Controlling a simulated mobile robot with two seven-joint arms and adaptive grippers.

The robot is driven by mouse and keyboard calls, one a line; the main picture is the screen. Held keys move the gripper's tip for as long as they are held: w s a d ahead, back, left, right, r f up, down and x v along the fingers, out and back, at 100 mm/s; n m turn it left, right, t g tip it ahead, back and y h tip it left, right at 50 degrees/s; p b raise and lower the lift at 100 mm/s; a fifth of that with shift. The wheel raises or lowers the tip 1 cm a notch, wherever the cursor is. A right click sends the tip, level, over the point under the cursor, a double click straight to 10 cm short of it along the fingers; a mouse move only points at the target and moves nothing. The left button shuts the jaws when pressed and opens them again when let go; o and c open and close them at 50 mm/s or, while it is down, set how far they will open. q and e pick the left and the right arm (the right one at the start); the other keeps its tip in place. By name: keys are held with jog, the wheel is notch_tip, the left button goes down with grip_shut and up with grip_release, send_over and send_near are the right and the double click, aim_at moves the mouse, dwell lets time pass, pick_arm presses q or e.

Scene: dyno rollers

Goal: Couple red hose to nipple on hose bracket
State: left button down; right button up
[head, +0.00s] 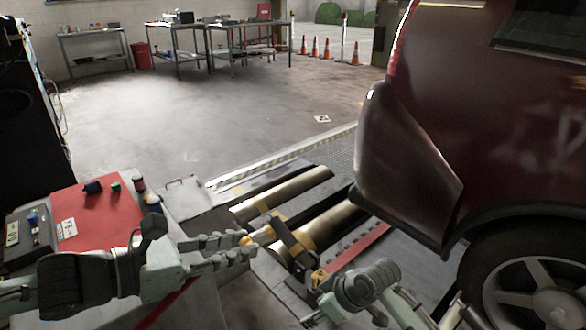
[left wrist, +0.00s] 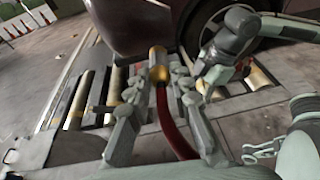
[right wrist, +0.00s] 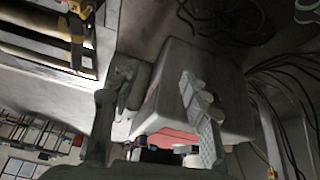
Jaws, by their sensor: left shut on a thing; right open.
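My left gripper (left wrist: 158,82) is shut on the brass end fitting (left wrist: 158,62) of the red hose (left wrist: 172,125). The hose hangs back from it between the fingers. In the head view the left gripper (head: 248,246) holds the fitting (head: 246,240) near the rollers. A dark bracket with yellow parts (head: 288,240) stands just beyond it over the rollers; I take it for the hose bracket. I see a gap to the fitting but cannot make out the nipple clearly. My right gripper (head: 345,312) is open and empty, lower right; its spread fingers show in the right wrist view (right wrist: 160,100).
The dark red car (head: 480,130) stands at the right, its wheel (head: 535,295) close to my right arm. Metal rollers (head: 285,193) lie in the floor. A red-topped cabinet (head: 95,215) with small items is at the left.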

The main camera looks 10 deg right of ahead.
jog(key=w+a+r+n+y, duration=0.1)
jog(key=w+a+r+n, duration=0.2)
jog(key=w+r, duration=0.3)
notch_tip(320, 180, up, 30)
jog(key=n+g, duration=0.5)
jog(key=n, duration=0.8)
send_over(264, 231)
jog(key=d, duration=0.5)
jog(key=shift+y, duration=0.4)
jog(key=x, duration=1.1)
jog(key=shift+w+a+f, duration=0.1)
jog(key=shift+w+f, duration=0.1)
jog(key=shift+f, duration=0.15)
jog(key=shift+c, duration=0.5)
grip_shut()
pick_arm(q)
jog(key=c, duration=1.3)
grip_release()
jog(key=shift+r, duration=0.1)
